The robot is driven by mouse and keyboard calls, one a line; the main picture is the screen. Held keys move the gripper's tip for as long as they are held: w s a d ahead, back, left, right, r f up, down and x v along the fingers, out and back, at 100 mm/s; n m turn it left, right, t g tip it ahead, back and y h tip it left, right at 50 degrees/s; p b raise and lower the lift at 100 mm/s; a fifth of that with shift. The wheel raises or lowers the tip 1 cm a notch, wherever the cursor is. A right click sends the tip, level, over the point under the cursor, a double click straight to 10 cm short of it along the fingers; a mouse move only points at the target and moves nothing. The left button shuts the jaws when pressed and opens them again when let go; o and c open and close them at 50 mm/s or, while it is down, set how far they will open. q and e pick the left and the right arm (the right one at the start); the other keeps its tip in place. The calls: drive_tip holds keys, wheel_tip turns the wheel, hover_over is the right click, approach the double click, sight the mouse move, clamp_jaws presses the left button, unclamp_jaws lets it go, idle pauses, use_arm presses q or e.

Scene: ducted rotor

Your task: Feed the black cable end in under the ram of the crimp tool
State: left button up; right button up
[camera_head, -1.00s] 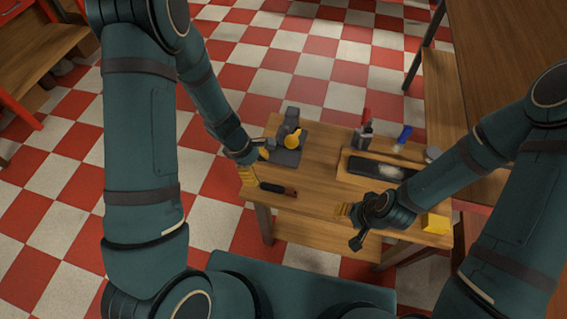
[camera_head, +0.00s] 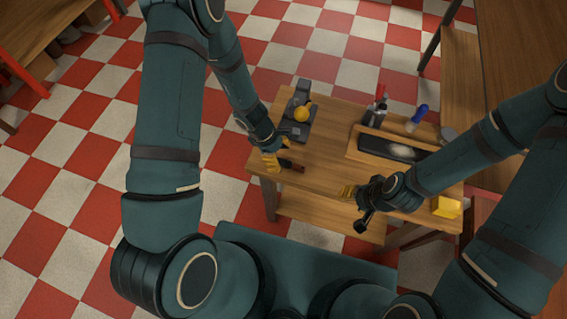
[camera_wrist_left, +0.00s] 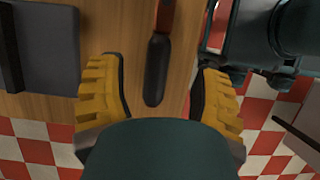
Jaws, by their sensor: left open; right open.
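The crimp tool (camera_head: 303,108) is a grey press with a yellow knob, standing at the table's left back. Its flat grey base (camera_wrist_left: 60,50) seems to be the plate at the left of the left wrist view. The cable piece lies on the wood near the front left edge; its reddish part shows in the head view (camera_head: 292,166). Its black end (camera_wrist_left: 157,70) points toward me in the left wrist view. My left gripper (camera_head: 272,160) is open, its yellow fingers either side of the black end, apart from it. My right gripper (camera_head: 348,191) is open and empty at the front edge.
A wooden-rimmed tray (camera_head: 350,151) with a dark inside lies at the right. A red-topped tool (camera_head: 377,108) and a blue-handled tool (camera_head: 417,117) are behind it. A yellow block (camera_head: 446,207) sits at the right front corner. The table's middle is clear.

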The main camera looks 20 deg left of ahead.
sight(283, 161)
use_arm(q)
drive_tip(key=b+x, duration=0.1)
drive_tip(key=x, duration=0.3)
drive_tip(key=shift+w+a, duration=0.15)
drive_tip(key=shift+r, duration=0.1)
clamp_jaws()
